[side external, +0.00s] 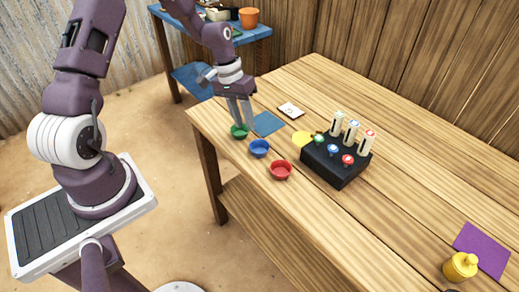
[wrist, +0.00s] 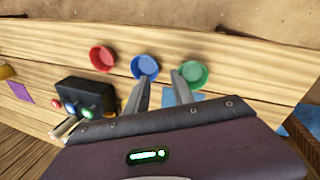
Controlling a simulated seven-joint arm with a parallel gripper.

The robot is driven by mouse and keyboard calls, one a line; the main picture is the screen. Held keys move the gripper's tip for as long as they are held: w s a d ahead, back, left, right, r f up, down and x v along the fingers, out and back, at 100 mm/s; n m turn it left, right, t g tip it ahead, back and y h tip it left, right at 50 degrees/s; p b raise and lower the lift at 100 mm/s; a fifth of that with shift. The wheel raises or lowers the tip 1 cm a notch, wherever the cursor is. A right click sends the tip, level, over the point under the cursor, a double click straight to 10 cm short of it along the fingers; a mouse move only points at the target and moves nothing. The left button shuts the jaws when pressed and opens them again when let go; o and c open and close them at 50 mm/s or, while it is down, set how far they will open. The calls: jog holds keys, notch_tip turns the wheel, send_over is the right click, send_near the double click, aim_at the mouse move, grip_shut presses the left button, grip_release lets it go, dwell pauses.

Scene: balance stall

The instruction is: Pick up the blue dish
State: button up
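The blue dish (side external: 259,148) is a small round open bowl on the wooden table near its edge, between a green dish (side external: 239,132) and a red dish (side external: 281,170). My gripper (side external: 243,123) points down close to the green dish, left of the blue dish in the side view. In the wrist view my gripper (wrist: 161,78) has its fingers apart with nothing between them. There one fingertip overlaps the near rim of the blue dish (wrist: 145,66), and the other overlaps the left side of the green dish (wrist: 191,74). I cannot tell the exact height of the fingertips.
A black block (side external: 336,164) with coloured knobs and pale upright pieces stands right of the dishes. A blue square (side external: 268,123), a yellow patch (side external: 302,138) and a white card (side external: 291,110) lie nearby. A yellow weight (side external: 460,266) stands by a purple square (side external: 484,249).

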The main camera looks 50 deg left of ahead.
aim_at(259, 148)
jog(key=x, duration=0.7)
jog(key=shift+w+d+r, duration=0.1)
jog(key=shift+d+r, duration=0.05)
jog(key=shift+d, duration=0.2)
grip_shut()
